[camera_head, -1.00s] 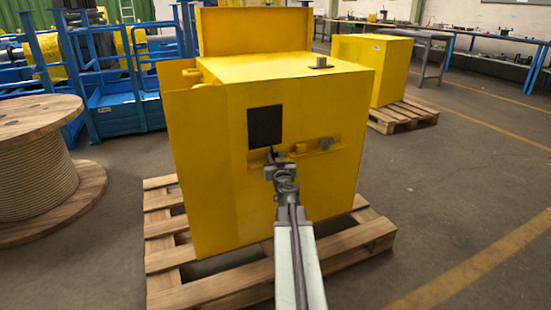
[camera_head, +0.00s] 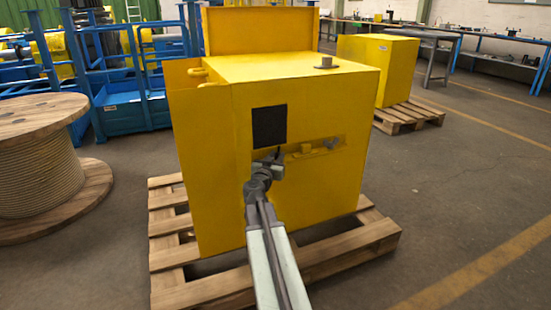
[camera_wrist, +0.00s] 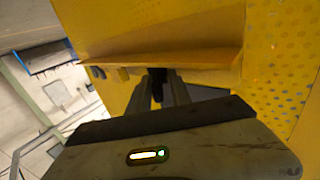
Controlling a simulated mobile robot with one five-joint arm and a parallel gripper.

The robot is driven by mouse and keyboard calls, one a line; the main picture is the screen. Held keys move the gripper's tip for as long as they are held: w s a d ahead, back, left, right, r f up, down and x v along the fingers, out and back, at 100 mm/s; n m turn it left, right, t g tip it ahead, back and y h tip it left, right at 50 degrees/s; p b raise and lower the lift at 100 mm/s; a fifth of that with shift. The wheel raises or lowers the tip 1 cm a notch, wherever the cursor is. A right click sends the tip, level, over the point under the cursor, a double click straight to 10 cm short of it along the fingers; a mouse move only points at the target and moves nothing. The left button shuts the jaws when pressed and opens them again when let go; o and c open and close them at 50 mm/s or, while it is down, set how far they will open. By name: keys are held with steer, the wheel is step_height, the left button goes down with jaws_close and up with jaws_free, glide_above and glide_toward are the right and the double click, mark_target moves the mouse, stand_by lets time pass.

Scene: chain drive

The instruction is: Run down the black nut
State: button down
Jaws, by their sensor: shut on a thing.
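My gripper (camera_head: 275,157) is at the front face of the yellow housing (camera_head: 210,180), just below the black square panel (camera_head: 269,127) and at the left end of a ledge. In the wrist view my gripper's fingers (camera_wrist: 163,88) are closed on a small dark piece, the black nut (camera_wrist: 157,74), at the underside of the yellow ledge (camera_wrist: 190,55). The fingers cover most of the nut. Its thread and how far it sits on it are hidden. In the head view the nut cannot be told apart from the dark fingertips.
Small fittings (camera_head: 331,143) sit along the ledge to the right of my gripper. The housing stands on a wooden pallet (camera_head: 205,293). A cable drum (camera_head: 38,160) stands at the left. A second yellow box (camera_head: 376,68) is behind right. The floor at the right is clear.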

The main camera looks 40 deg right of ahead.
steer(key=c, duration=1.4)
jaws_free()
steer(key=shift+a, duration=0.1)
steer(key=v, duration=0.7)
steer(key=shift+a, duration=0.3)
steer(key=shift+a+r, duration=0.1)
steer(key=shift+r, duration=0.05)
